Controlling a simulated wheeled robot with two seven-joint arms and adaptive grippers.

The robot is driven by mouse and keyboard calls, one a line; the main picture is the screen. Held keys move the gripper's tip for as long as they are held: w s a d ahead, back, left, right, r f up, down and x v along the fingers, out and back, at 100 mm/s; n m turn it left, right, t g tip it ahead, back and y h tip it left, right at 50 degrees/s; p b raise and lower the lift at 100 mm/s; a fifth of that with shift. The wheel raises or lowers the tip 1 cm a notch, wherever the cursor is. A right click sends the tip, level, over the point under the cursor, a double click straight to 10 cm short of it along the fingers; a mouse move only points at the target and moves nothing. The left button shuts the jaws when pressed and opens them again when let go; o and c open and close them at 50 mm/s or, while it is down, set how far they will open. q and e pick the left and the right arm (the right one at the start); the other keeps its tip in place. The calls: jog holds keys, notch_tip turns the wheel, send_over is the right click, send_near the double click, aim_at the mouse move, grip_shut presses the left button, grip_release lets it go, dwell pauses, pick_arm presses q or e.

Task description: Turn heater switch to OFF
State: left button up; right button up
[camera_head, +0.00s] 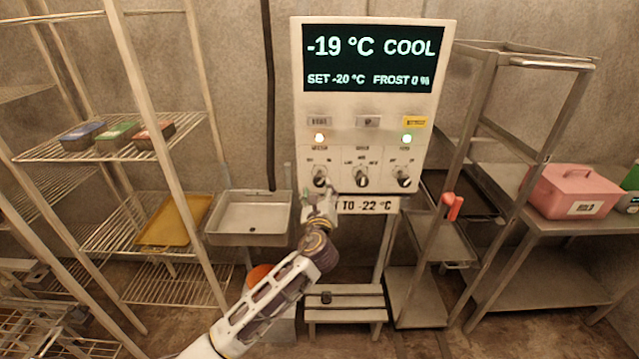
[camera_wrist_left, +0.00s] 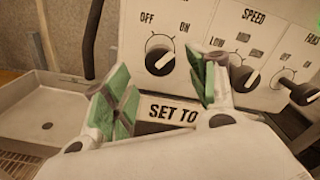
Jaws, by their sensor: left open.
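The control box (camera_head: 366,110) on the wall has a row of black knobs. My left gripper (camera_head: 318,202) is just below the knob. In the left wrist view its green-padded fingers (camera_wrist_left: 163,88) are spread and empty, with the knob beyond and above the gap. My right gripper is not in view.
The speed knob (camera_head: 361,178) and a third knob (camera_head: 402,177) are close to the right. A SET TO sign (camera_head: 367,205) hangs below the box. A sink (camera_head: 250,216) is to the left. Metal shelving (camera_head: 165,150) and a rack with a red handle (camera_head: 452,206) flank the box.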

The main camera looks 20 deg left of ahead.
aim_at(319, 183)
pick_arm(q)
jog(key=shift+x, duration=2.6)
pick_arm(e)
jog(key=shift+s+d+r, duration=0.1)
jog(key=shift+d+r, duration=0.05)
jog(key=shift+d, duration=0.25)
pick_arm(q)
jog(key=c, duration=1)
jog(key=shift+c, duration=0.2)
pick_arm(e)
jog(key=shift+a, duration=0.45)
